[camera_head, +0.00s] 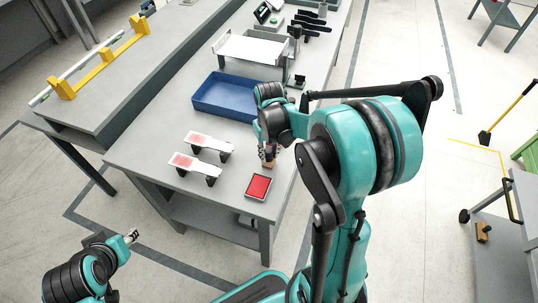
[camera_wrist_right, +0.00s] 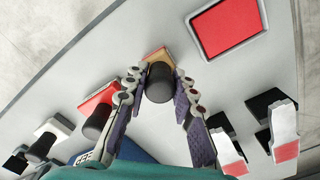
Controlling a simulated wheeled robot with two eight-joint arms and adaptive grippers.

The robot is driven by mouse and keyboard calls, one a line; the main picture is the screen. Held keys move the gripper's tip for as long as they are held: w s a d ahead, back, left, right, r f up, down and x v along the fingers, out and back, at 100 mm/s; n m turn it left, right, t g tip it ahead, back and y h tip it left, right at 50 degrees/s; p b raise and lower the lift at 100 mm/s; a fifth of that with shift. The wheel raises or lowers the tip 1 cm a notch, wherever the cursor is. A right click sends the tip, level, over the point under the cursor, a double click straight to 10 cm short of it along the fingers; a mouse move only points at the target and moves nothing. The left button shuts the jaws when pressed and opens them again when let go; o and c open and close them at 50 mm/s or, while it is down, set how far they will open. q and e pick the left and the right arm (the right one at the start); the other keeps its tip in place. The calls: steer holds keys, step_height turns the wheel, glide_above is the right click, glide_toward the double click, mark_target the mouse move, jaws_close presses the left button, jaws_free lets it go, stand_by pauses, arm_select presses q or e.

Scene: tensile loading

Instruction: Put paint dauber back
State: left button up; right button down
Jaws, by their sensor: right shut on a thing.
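My right gripper (camera_head: 268,154) is shut on the paint dauber (camera_head: 270,164), beside the red paint pad (camera_head: 259,187). In the right wrist view, the fingers (camera_wrist_right: 160,80) clasp the dauber's dark round handle, with its tan block (camera_wrist_right: 157,56) showing beyond. I cannot tell whether the block touches the table. The pad (camera_wrist_right: 228,27) lies to the upper right there. Two pale strips with red patches, a nearer one (camera_head: 195,166) and a farther one (camera_head: 210,142), lie on black supports. My left gripper (camera_head: 132,236) is off the table; its finger opening is unclear.
A blue tray (camera_head: 226,101) stands farther back on the grey table (camera_head: 150,140). In the right wrist view, a red item with a dark knob (camera_wrist_right: 98,120) and a pale one (camera_wrist_right: 45,140) stand left of the gripper. A white rack (camera_head: 250,50) is farther back.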

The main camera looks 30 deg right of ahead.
steer(key=shift+f, duration=0.15)
steer(key=c, duration=1.3)
jaws_free()
steer(key=shift+o, duration=0.2)
